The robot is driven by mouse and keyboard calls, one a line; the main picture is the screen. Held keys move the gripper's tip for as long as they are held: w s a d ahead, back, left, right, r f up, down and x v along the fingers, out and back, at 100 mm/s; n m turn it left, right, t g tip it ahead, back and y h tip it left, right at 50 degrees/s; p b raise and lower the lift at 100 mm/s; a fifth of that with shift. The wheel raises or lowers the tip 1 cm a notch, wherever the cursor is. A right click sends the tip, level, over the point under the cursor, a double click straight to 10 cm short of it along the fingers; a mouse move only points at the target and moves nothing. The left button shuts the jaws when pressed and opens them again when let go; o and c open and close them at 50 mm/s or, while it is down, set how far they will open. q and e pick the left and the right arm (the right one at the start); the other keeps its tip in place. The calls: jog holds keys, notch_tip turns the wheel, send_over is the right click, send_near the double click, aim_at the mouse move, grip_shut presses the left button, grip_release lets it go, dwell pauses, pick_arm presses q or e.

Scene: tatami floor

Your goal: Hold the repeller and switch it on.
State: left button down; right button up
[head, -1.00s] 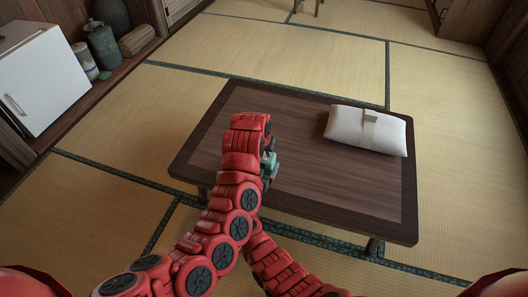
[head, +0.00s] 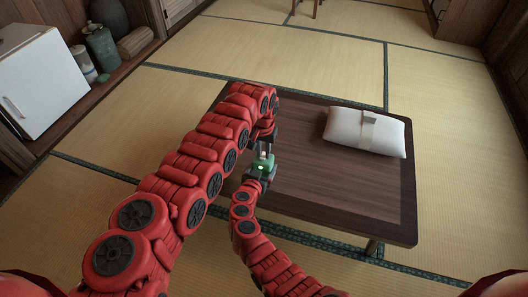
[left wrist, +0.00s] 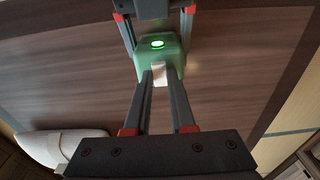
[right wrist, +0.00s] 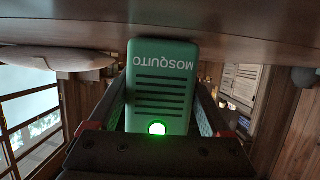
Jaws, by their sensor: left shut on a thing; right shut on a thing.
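The repeller is a green box (head: 268,163) held above the low table. In the right wrist view the box (right wrist: 161,72) shows the word MOSQUITO, dark slots and a glowing green light (right wrist: 157,128). The light (left wrist: 157,44) also glows in the left wrist view. My right gripper (right wrist: 160,112) is shut on the repeller, one finger on each side. My left gripper (head: 263,146) comes from above, its fingers shut on a small pale tab (left wrist: 160,74) at the repeller's edge. The fingers hide part of the tab.
The dark wooden table (head: 330,202) is under the repeller. A white cushion-like bundle with a band (head: 349,131) lies on its far right. The rest of the tabletop is bare. A white cabinet (head: 45,80) and shelf with jars (head: 103,48) stand at the left.

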aim_at(263, 157)
pick_arm(q)
jog(key=shift+s+d+r, duration=0.1)
jog(key=shift+s+d, duration=0.05)
pick_arm(e)
jog(key=shift+d+f, duration=0.1)
jog(key=shift+f, duration=0.05)
pick_arm(q)
jog(key=c, duration=0.8)
grip_release()
jog(key=shift+o, duration=0.2)
notch_tip(263, 157, up, 12)
jog(key=shift+s+a, duration=0.2)
jog(key=shift+s, duration=0.1)
pick_arm(e)
jog(key=o, duration=1.3)
jog(key=shift+s, duration=0.1)
